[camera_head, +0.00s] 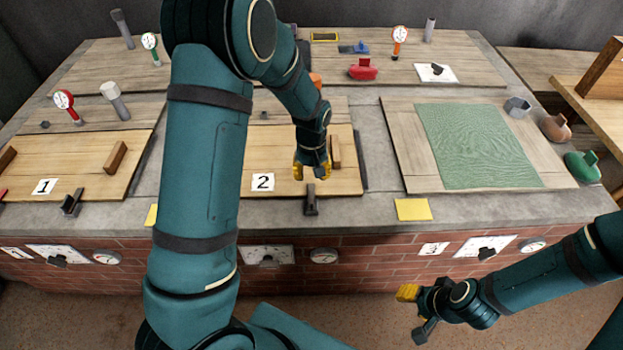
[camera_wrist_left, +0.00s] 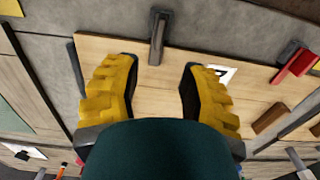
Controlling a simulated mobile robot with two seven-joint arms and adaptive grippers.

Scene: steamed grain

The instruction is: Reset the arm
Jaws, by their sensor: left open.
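My left arm reaches in over the stone counter from the left side of the head view. Its gripper (camera_head: 312,172) hangs over the wooden board numbered 2 (camera_head: 285,140). In the left wrist view the two yellow ribbed fingers (camera_wrist_left: 155,90) are wide apart, with only bare board (camera_wrist_left: 150,80) seen between them. A dark grey handle (camera_head: 310,200) stands at the board's front edge; it also shows in the wrist view (camera_wrist_left: 158,38). My right gripper (camera_head: 418,308) is low at the right, in front of the brick wall and off the counter. Its fingers are too unclear to judge.
A wooden block (camera_head: 335,152) stands close beside my left gripper. A green cloth (camera_head: 475,145) lies on the right board. Board 1 (camera_head: 85,180) is at the left. Gauges, a red pot (camera_head: 362,69) and a green pot (camera_head: 582,166) stand around. Brick wall (camera_head: 370,262) drops in front.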

